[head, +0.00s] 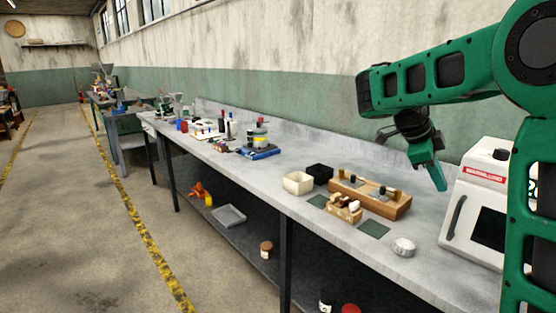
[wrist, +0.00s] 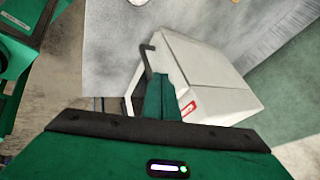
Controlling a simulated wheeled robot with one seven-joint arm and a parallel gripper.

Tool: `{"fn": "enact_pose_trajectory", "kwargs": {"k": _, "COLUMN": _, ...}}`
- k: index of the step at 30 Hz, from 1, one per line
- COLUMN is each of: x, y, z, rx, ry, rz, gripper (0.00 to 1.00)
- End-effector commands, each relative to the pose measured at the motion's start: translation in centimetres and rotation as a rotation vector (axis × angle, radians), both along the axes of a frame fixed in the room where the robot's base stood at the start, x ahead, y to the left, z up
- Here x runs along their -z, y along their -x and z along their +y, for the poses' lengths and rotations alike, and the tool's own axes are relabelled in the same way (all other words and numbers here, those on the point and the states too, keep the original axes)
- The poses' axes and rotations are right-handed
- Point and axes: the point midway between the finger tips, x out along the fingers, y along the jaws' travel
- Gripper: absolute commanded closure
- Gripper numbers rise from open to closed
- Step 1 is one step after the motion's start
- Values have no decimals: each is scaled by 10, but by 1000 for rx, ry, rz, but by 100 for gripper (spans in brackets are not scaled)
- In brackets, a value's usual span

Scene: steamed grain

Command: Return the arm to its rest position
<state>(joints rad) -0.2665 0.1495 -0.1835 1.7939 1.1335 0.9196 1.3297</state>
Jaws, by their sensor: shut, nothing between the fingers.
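My green arm reaches out from the right in the head view. My gripper (head: 441,187) hangs from its end, pointing down, above the back right part of the grey workbench (head: 335,222). The gripper is shut and holds nothing. In the wrist view the closed green fingers (wrist: 158,98) stand in front of the white machine. That machine (head: 480,200) stands just right of the gripper in the head view; it also fills the middle of the wrist view (wrist: 205,75). I cannot tell the exact gap between them.
A wooden block holder (head: 385,203), a cream box (head: 298,183), a black box (head: 320,172) and a round white tin (head: 403,247) stand on the bench left of the machine. Several tools and bottles stand farther along. The floor left of the bench is clear.

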Motion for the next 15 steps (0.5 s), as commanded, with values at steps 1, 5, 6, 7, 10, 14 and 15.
{"fn": "enact_pose_trajectory", "kwargs": {"k": 1, "x": 2, "y": 14, "z": -9, "rx": -46, "ry": -23, "rz": 35, "gripper": 100}}
{"fn": "enact_pose_trajectory", "kwargs": {"k": 5, "x": 18, "y": 58, "z": -26, "rx": -263, "ry": -112, "rz": 173, "gripper": 100}}
{"fn": "enact_pose_trajectory", "kwargs": {"k": 6, "x": 24, "y": 75, "z": -29, "rx": -342, "ry": -146, "rz": 218, "gripper": 100}}
{"fn": "enact_pose_trajectory", "kwargs": {"k": 7, "x": 29, "y": 87, "z": -30, "rx": -403, "ry": -170, "rz": 248, "gripper": 100}}
{"fn": "enact_pose_trajectory", "kwargs": {"k": 10, "x": 47, "y": 128, "z": -29, "rx": -612, "ry": -247, "rz": 338, "gripper": 100}}
{"fn": "enact_pose_trajectory", "kwargs": {"k": 14, "x": 72, "y": 182, "z": -18, "rx": -894, "ry": -342, "rz": 427, "gripper": 100}}
{"fn": "enact_pose_trajectory", "kwargs": {"k": 15, "x": 80, "y": 198, "z": -11, "rx": -984, "ry": -367, "rz": 447, "gripper": 100}}
